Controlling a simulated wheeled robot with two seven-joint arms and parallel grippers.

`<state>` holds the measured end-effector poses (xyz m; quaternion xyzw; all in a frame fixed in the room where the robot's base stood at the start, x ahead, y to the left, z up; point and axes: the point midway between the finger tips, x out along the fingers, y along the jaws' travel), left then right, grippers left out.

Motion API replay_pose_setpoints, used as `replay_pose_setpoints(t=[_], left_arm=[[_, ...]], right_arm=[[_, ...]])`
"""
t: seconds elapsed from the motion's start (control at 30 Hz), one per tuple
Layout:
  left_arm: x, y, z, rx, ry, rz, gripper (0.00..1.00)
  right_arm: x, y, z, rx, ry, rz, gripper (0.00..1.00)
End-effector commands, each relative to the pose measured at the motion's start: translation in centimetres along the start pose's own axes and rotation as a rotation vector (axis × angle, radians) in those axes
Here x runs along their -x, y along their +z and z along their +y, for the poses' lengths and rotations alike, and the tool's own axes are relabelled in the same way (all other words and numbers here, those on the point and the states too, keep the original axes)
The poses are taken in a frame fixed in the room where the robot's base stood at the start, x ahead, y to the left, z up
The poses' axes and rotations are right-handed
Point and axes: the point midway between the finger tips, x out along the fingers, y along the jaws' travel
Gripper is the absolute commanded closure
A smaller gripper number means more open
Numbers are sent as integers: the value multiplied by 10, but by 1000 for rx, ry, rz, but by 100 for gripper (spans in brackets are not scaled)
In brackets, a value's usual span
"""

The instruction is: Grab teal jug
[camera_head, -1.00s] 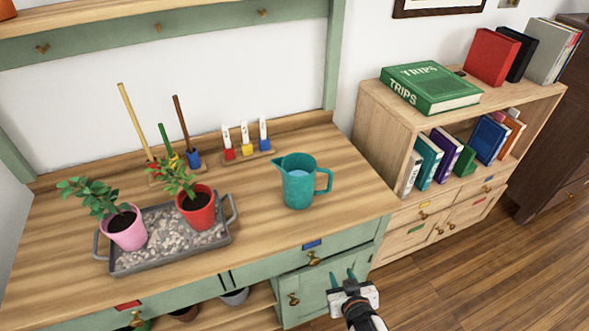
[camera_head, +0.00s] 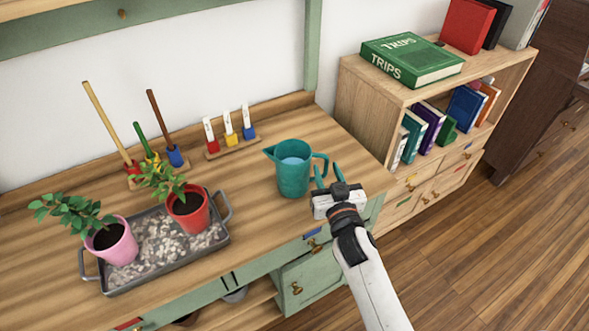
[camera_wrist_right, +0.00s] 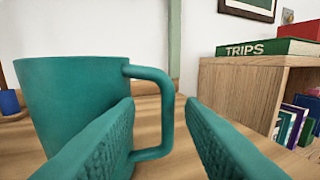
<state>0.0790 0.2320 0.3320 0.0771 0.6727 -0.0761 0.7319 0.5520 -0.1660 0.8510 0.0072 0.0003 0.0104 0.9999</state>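The teal jug (camera_head: 293,170) stands upright on the wooden worktop (camera_head: 255,205), with its spout to the left and its handle to the right. My right gripper (camera_head: 328,172) is at the jug's handle side, close to it. In the right wrist view the jug (camera_wrist_right: 70,90) fills the left side, and its handle (camera_wrist_right: 165,110) lies just ahead between my two teal fingers (camera_wrist_right: 160,125). The fingers are apart, and I cannot tell whether either touches the handle. My left gripper is not in view.
A metal tray (camera_head: 222,232) with a pink pot (camera_head: 114,243) and a red pot (camera_head: 188,212) stands left of the jug. Tools and labelled stakes stand in racks behind. A wooden bookshelf (camera_head: 375,105) with a green book (camera_head: 412,62) is at the right.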

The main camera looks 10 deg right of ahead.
Motion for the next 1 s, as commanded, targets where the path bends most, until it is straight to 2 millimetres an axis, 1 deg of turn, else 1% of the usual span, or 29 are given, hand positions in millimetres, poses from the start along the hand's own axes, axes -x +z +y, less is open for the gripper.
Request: replay_pose_setpoints(t=[0.13, 0.3, 0.4, 0.5, 0.7, 0.87, 0.9, 0.93, 1.0], left_arm=[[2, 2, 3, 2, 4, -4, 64], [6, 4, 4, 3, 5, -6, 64], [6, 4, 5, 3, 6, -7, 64], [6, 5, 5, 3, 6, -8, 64], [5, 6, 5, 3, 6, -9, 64], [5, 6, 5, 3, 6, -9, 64], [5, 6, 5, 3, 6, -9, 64], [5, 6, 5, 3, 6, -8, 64], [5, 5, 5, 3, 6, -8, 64]], right_arm=[[-12, 1, -2, 3, 0, 0, 65], [-39, 1, -6, 3, 1, -1, 65], [-50, 0, -6, 1, 1, -1, 65], [-54, 0, -6, 2, 1, 0, 65], [-54, -1, -6, 1, 1, 0, 65], [-54, -1, -6, 1, 0, 1, 91], [-54, -1, -6, 1, 0, 1, 98], [-54, -1, -6, 1, 0, 1, 100], [-54, -1, -6, 1, 0, 1, 100]])
